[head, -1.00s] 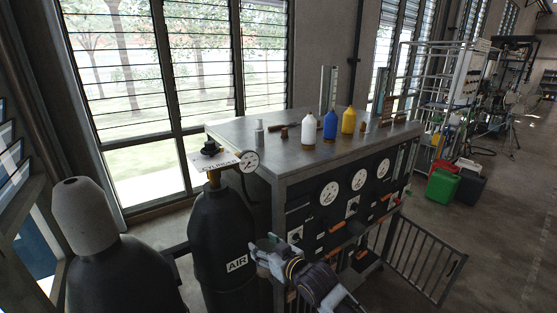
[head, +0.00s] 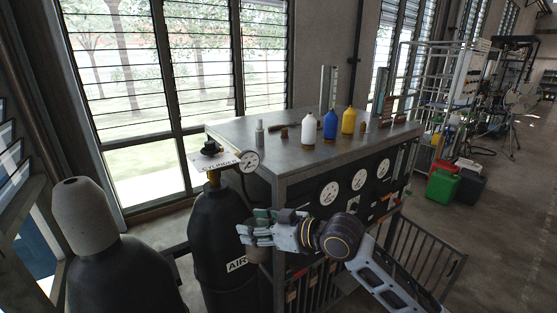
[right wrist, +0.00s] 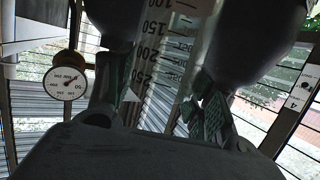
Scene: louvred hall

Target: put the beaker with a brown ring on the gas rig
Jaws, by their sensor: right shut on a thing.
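My right gripper (head: 258,230) is in front of the gas rig's left end, below the level of its top and beside the black AIR cylinder. It is shut on a clear beaker with dark graduation marks, which shows between the fingers in the right wrist view (right wrist: 165,50). The beaker is hard to make out in the head view, and I cannot see a brown ring on it. The gas rig (head: 235,131) is a metal bench with a flat steel top and round gauges on its dark front. My left gripper is not in view.
On the rig's top stand a white bottle (head: 309,131), a blue bottle (head: 330,125), a yellow bottle (head: 348,121) and a small grey bottle (head: 259,134). The black AIR cylinder (head: 215,225) with its gauge (head: 249,160) stands at the left. The top's left front is bare.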

